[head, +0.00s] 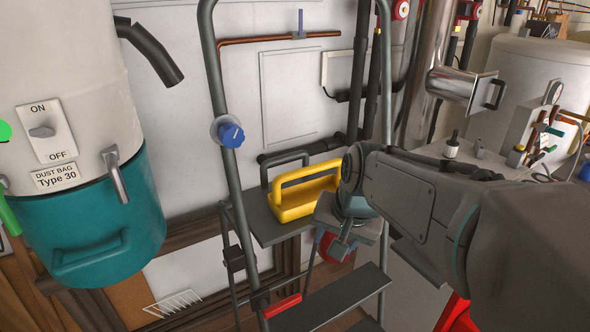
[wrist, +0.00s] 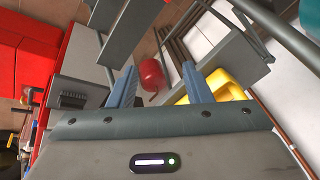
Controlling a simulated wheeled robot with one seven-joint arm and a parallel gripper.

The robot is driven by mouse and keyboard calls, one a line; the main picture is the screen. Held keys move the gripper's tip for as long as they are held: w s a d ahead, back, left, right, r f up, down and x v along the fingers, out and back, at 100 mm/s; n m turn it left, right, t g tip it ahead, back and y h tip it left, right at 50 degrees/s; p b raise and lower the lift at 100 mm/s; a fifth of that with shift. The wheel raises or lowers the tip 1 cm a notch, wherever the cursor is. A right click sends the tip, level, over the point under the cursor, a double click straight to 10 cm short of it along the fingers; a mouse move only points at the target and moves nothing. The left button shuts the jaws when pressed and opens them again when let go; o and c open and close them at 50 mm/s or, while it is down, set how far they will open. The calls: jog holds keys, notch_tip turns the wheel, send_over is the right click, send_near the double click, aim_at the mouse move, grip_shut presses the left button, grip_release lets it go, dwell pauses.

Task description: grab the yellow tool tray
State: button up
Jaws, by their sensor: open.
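The yellow tool tray (head: 301,192) stands upright on the grey top platform (head: 262,226) of a stepladder, its arched handle on top. My gripper (head: 340,245) is just right of the tray in the head view, pointing down, and hides the tray's right end. In the wrist view my gripper (wrist: 158,85) has its two blue fingers apart with nothing held between them. The yellow tray (wrist: 222,84) shows there behind and right of the right finger, partly hidden by it. I cannot tell whether that finger touches it.
The stepladder's grey side rail (head: 222,110) rises left of the tray, with a blue knob (head: 231,134) on it. A lower step (head: 330,298) lies below. A teal dust-bag drum (head: 100,220) stands left. A red round object (wrist: 152,74) is beyond the fingers.

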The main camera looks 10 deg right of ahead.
aim_at(315, 169)
jog(key=w+d+r+m+t+y+p, duration=0.1)
jog(key=w+r+m+p, duration=0.1)
jog(key=w+r+m, duration=0.45)
jog(key=w+d+r+m+t+p, duration=0.15)
jog(key=w+r, duration=0.25)
jog(key=w, duration=0.5)
jog(key=shift+m, duration=0.4)
jog(key=x, duration=0.4)
jog(key=p+x, duration=0.1)
jog(key=x, duration=0.3)
jog(key=shift+w+r, duration=0.25)
jog(key=shift+w, duration=0.05)
jog(key=shift+p+x, duration=1.1)
jog(key=shift+x, duration=1.95)
jog(key=shift+w+r, duration=0.15)
jog(key=shift+w, duration=0.05)
jog(key=shift+c, duration=0.4)
grip_shut()
